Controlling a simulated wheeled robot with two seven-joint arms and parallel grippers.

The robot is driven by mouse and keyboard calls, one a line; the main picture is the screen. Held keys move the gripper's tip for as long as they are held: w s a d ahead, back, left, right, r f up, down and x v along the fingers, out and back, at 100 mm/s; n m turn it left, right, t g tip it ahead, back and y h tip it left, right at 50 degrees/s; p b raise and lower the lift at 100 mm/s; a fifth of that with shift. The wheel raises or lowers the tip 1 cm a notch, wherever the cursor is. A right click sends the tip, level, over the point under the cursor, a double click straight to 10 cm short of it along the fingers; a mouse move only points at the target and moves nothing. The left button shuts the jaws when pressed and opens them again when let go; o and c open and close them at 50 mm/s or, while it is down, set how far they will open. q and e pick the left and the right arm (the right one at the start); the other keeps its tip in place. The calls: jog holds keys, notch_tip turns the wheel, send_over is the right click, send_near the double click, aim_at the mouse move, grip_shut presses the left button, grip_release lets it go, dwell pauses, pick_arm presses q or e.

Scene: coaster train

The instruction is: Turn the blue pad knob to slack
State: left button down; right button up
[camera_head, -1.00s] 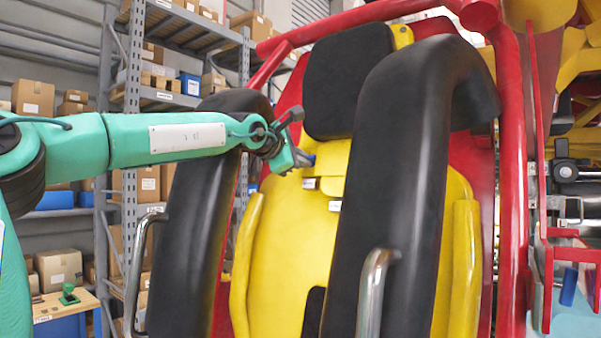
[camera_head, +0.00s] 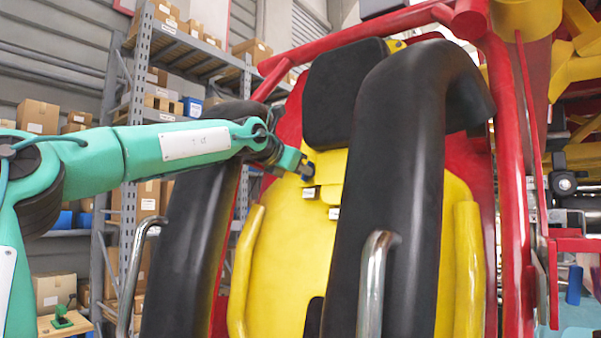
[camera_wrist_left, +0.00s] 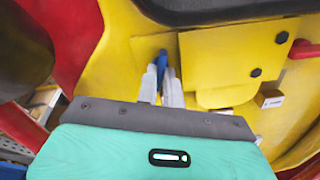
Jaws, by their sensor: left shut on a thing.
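The blue pad knob (camera_wrist_left: 162,63) shows in the left wrist view on the yellow seat back (camera_wrist_left: 112,62), between my gripper's two pale fingers. My left gripper (camera_wrist_left: 161,82) is shut on it. In the head view the left gripper (camera_head: 303,172) reaches the seat just below the black headrest pad (camera_head: 342,92), and the knob is mostly hidden by the fingers there. My right gripper is in neither view.
Two thick black restraint arms flank the seat, the left one (camera_head: 190,235) and the right one (camera_head: 392,170), with metal grab handles (camera_head: 372,285). Small white-labelled blocks (camera_head: 309,193) sit below the gripper. A red frame post (camera_head: 512,200) stands at the right. Shelves with boxes stand behind.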

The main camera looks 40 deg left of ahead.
pick_arm(q)
jog(key=shift+r, duration=0.1)
dwell(0.4)
jog(key=c, duration=1.5)
grip_release()
jog(key=shift+w, duration=0.1)
jog(key=shift+c, duration=0.2)
